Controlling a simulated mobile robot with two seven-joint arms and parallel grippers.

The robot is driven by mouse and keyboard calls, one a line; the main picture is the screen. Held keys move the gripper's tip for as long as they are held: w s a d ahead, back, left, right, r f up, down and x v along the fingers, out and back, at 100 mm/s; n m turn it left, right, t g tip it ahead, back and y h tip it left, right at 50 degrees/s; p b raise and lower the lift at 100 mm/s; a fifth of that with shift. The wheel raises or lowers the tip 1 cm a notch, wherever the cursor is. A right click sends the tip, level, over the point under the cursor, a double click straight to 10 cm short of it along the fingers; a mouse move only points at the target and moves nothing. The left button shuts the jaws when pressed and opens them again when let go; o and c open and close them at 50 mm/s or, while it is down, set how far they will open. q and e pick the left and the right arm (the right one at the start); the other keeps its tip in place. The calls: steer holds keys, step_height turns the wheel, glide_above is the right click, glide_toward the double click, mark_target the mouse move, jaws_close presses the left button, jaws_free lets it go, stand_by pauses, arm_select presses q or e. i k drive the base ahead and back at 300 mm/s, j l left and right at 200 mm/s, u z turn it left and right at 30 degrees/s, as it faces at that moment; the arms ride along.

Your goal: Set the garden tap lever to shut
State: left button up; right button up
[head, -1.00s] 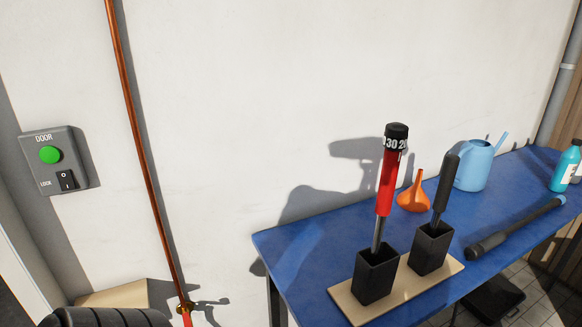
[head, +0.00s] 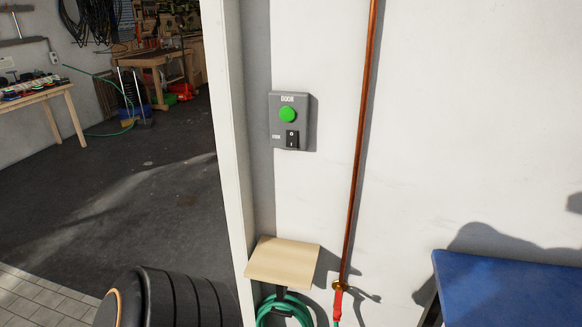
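The garden tap (head: 340,286) is a small brass fitting at the low end of a copper pipe (head: 360,140) on the white wall, near the bottom of the head view. Its red lever (head: 338,304) points down, roughly in line with the pipe. A bit of green shows just below the lever, at the frame's bottom edge. Neither of my grippers is in view, so nothing of mine is seen touching the tap.
A pale wooden shelf (head: 283,262) juts out left of the tap, with a coiled green hose (head: 272,313) under it. A grey door switch box (head: 289,121) is above. A blue-topped bench (head: 510,290) stands at right. An open doorway on the left shows a workshop floor (head: 140,190).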

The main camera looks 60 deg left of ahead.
mark_target(337, 312)
steer(key=u, duration=1.55)
steer(key=i+l+u, duration=0.1)
steer(key=u, duration=0.2)
steer(key=i+l+u, duration=0.1)
steer(key=l+u, duration=0.2)
steer(key=i, duration=0.5)
